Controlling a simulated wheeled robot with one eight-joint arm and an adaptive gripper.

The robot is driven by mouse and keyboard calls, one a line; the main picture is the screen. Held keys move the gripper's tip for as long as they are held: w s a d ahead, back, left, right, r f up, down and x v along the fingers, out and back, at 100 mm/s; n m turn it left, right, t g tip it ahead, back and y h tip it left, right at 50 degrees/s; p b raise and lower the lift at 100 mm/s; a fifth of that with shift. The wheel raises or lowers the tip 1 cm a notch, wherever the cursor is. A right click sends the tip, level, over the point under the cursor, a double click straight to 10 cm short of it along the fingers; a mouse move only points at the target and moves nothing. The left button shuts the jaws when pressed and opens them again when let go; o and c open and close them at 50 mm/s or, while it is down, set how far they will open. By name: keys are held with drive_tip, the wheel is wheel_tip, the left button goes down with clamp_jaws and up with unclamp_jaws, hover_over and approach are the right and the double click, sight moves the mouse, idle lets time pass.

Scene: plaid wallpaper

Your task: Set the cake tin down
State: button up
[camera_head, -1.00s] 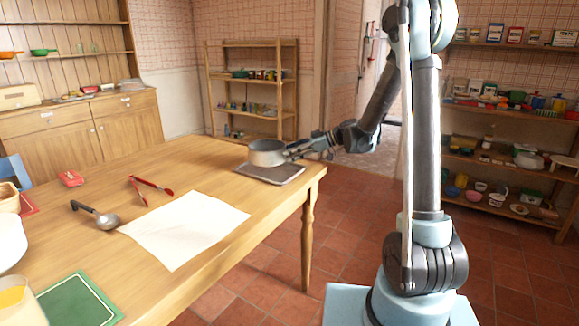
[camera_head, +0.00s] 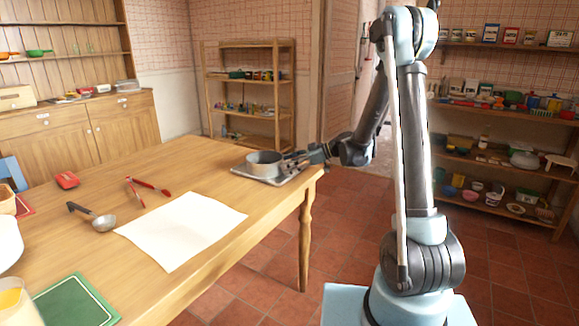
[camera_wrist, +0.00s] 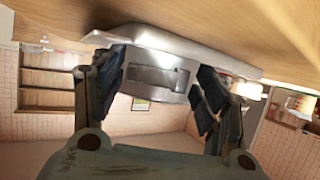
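The cake tin (camera_head: 263,160), a round grey metal tin, sits upright at the table's far right corner. It appears to rest on a flat grey metal tray (camera_head: 289,180). My gripper (camera_head: 287,165) reaches in level from the right at the tin's side. In the wrist view, which is upside down, the tin (camera_wrist: 158,76) lies between the two fingers of my gripper (camera_wrist: 160,85), one at each side and seeming to touch it. The tray (camera_wrist: 150,40) shows right against the tin's base. The tin's inside is hard to make out.
On the wooden table (camera_head: 165,170) lie a white sheet (camera_head: 180,230), red tongs (camera_head: 145,188), a ladle (camera_head: 95,217), a red item (camera_head: 66,180) and a green board (camera_head: 75,303). The table's right edge is close to the tray. Shelves (camera_head: 250,95) stand behind.

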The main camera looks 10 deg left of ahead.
drive_tip(key=s+v, duration=0.1)
drive_tip(key=v, duration=1.1)
drive_tip(key=s+d+m+t+h, duration=0.1)
drive_tip(key=s+d+m+h, duration=0.2)
drive_tip(key=s+d+m, duration=0.35)
drive_tip(key=s+d+m+t+h, duration=0.1)
drive_tip(key=s+d+m+h, duration=0.25)
drive_tip(key=s, duration=0.55)
drive_tip(key=s+d+f+m+h, duration=0.3)
drive_tip(key=s+d+m, duration=0.1)
drive_tip(key=s+d, duration=0.4)
drive_tip(key=s+d+f+m+t+h, duration=0.1)
drive_tip(key=s+d+f+m+h, duration=0.3)
drive_tip(key=s+d, duration=0.4)
drive_tip(key=shift+s+f, duration=0.25)
drive_tip(key=shift+s, duration=0.75)
